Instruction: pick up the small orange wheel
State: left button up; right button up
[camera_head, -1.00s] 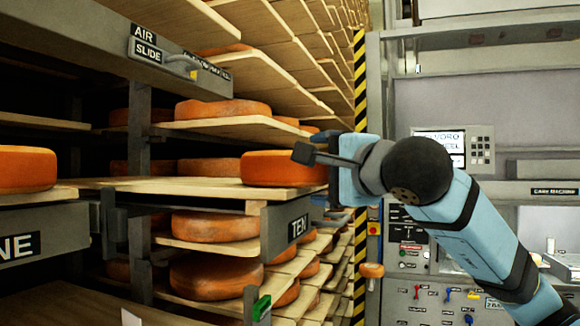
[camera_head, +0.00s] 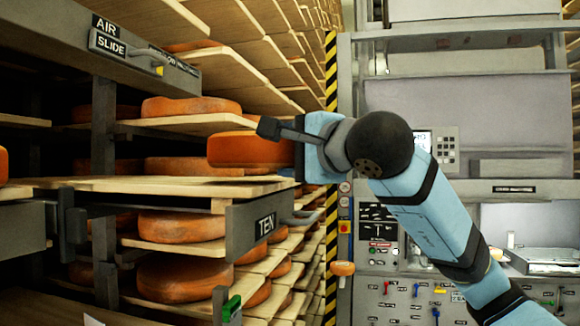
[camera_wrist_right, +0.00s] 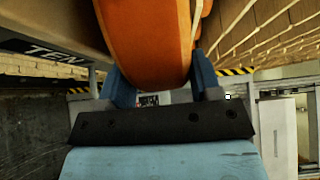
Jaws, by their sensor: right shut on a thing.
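The small orange wheel (camera_head: 250,150) is held at its right side by my right gripper (camera_head: 296,150) in the head view. It hangs a little above the wooden board (camera_head: 150,187) of the shelf marked TEN, with a gap below it. In the right wrist view the orange wheel (camera_wrist_right: 150,40) fills the upper middle, between the two blue fingers of my right gripper (camera_wrist_right: 160,85). The fingertips are partly hidden by the wheel. My left gripper is not in view.
Other orange wheels lie on boards above (camera_head: 190,107) and below (camera_head: 180,226). The grey TEN shelf front (camera_head: 262,222) is just below the held wheel. A grey machine with a control panel (camera_head: 380,235) stands at the right. A striped post (camera_head: 331,110) stands between.

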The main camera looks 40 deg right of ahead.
notch_tip(320, 180, up, 18)
jog(key=b, duration=0.1)
jog(key=shift+f, duration=0.15)
jog(key=shift+f, duration=0.15)
